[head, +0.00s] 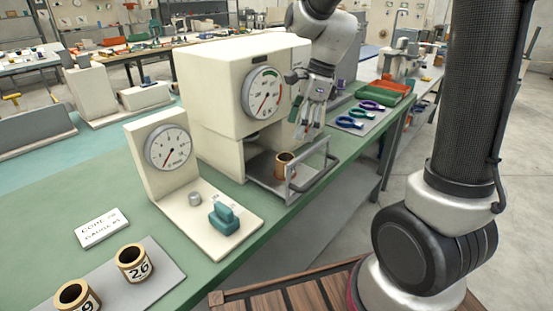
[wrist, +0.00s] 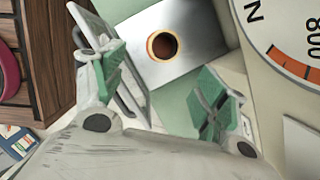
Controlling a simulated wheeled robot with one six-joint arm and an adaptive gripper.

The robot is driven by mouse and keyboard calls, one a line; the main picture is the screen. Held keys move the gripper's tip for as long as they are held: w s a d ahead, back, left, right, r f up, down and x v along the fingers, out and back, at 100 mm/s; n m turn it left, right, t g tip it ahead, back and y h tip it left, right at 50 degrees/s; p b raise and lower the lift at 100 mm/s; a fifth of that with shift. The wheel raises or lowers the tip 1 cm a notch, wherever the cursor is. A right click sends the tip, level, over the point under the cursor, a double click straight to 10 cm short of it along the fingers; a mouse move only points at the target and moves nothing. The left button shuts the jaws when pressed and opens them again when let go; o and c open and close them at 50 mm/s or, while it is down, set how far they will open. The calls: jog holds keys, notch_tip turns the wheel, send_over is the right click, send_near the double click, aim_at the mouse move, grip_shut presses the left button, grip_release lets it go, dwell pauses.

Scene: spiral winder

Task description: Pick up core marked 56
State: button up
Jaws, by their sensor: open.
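My gripper (head: 309,128) is open and empty, pointing down in front of the large cream gauge machine. A copper-brown core (head: 284,165) stands upright on the machine's metal tray, below my gripper and to its left in the head view. In the wrist view that core (wrist: 163,45) shows from above as a ring, beyond the gap between my green-padded fingers (wrist: 160,82) and apart from them. I see no number on it. A core marked 26 (head: 134,262) and a core showing a 9 (head: 78,296) stand at the near left. No 56 is readable.
The metal tray (head: 263,179) has a raised bar guard (head: 311,170) at its front. The large gauge machine (head: 215,95) rises close behind. A smaller gauge stand (head: 160,150) with a teal block (head: 224,217) is left. Several ring-handled tools (head: 349,122) lie right.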

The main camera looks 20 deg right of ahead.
jog(key=shift+m, duration=0.3)
jog(key=x, duration=1.2)
jog(key=shift+w+a+f, duration=0.15)
jog(key=shift+w+a, duration=0.2)
jog(key=shift+w, duration=0.05)
jog(key=c, duration=1)
